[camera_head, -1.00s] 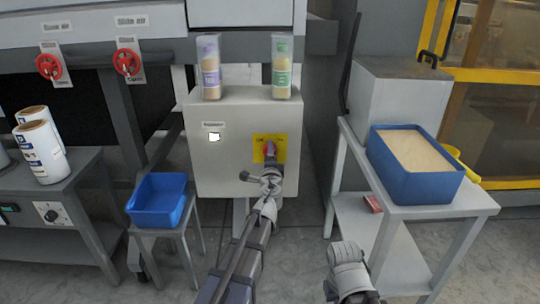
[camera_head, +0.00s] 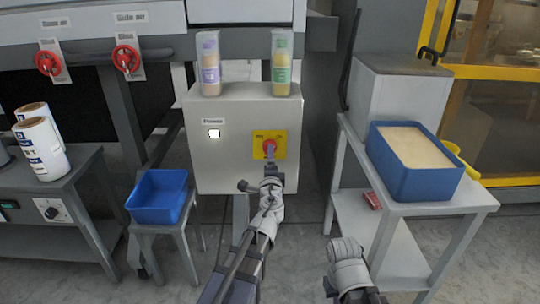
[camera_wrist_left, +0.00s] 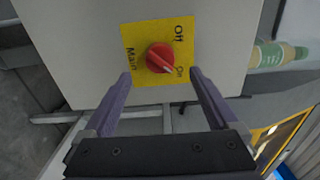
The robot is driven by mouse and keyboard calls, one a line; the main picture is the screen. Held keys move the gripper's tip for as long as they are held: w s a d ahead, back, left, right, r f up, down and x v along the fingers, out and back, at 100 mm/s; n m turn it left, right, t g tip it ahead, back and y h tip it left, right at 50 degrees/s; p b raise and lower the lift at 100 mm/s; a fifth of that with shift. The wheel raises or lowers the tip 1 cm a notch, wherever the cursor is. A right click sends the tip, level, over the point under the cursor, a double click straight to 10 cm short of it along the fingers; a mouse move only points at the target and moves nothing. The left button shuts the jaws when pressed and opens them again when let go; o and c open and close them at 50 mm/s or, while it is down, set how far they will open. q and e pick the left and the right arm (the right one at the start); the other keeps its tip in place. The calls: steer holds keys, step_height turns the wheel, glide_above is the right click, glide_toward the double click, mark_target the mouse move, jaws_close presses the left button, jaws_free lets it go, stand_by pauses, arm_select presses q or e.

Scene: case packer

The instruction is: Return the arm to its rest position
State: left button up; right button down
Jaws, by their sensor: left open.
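My left gripper (camera_wrist_left: 163,95) is open and empty in the left wrist view, its two fingers spread on either side of and short of a red rotary switch (camera_wrist_left: 160,58). The switch sits on a yellow plate (camera_wrist_left: 135,40) marked Main, Off and On; its white pointer is toward On. In the head view my left gripper (camera_head: 270,160) is in front of the light grey cabinet (camera_head: 225,165), just below the red switch (camera_head: 269,146). My right arm shows at the bottom right of the head view; its fingers cannot be made out.
Two bottles (camera_head: 209,65) (camera_head: 281,62) stand on the cabinet. A blue bin (camera_head: 158,197) sits on a small stand at left. A blue tub (camera_head: 413,165) with pale contents rests on the grey table (camera_head: 455,200) at right. Open floor lies between.

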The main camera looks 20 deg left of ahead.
arm_select(q)
steer(key=shift+v, duration=0.8)
steer(key=s+d+f+n+g+y, duration=0.1)
steer(key=s+d+f+n+g, duration=0.1)
steer(key=s+f+n+g, duration=0.95)
steer(key=s+d+f+g+h, duration=0.25)
steer(key=s+d+f, duration=0.3)
steer(key=s, duration=0.35)
steer(key=s+d+f+g+h, duration=0.2)
steer(key=s+d+f+g, duration=0.2)
steer(key=s+d, duration=0.35)
step_height(320, 180, up, 36)
steer(key=p, duration=3.7)
steer(key=shift+s+a, duration=0.25)
steer(key=shift+s, duration=0.1)
